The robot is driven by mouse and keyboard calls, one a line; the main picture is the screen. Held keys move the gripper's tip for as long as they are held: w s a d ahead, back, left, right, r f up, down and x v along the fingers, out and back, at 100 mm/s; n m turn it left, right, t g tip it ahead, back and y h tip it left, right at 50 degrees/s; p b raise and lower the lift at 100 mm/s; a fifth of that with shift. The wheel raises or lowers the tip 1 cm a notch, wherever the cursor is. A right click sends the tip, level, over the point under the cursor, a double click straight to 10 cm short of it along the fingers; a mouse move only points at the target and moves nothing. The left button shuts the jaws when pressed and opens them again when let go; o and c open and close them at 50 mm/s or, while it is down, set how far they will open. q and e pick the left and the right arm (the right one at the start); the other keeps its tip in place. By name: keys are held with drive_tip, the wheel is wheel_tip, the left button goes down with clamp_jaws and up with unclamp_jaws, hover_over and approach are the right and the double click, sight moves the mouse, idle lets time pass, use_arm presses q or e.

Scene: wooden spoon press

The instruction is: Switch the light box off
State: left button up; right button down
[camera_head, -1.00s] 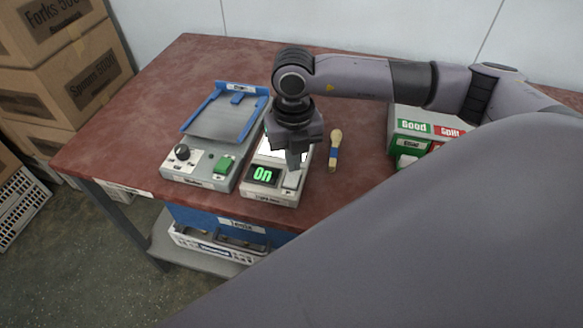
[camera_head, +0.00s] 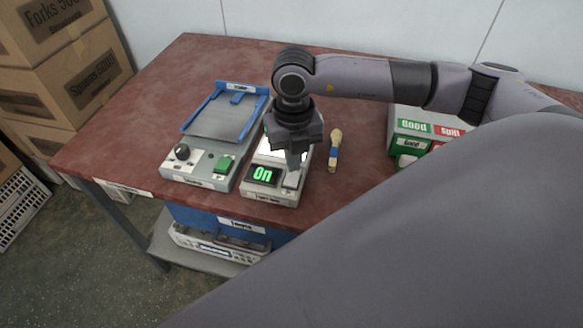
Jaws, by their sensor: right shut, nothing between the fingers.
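The light box (camera_head: 270,195) is a small pale grey unit on the red-brown table. Its display (camera_head: 263,175) reads "On" in green, and its top panel (camera_head: 268,152) glows white. A light switch (camera_head: 291,180) sits right of the display. My right gripper (camera_head: 294,168) is shut and empty, pointing down over the right side of the light box, its tips at or just above the switch; I cannot tell whether they touch. The gripper hides part of the glowing panel. My left gripper is not in view.
A grey device with a blue frame (camera_head: 241,87), a knob and a green button stands left of the light box. A wooden spoon (camera_head: 334,152) with a blue band lies to the right. Green and red "Good" and "Split" bins (camera_head: 411,125) stand further right. Boxes (camera_head: 85,80) are stacked at left.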

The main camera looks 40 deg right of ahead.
drive_tip(key=shift+f+b, duration=0.75)
drive_tip(key=shift+f, duration=0.2)
idle(0.4)
drive_tip(key=shift+r+p, duration=2.35)
drive_tip(key=shift+r, duration=1.25)
drive_tip(key=shift+s+f, duration=0.1)
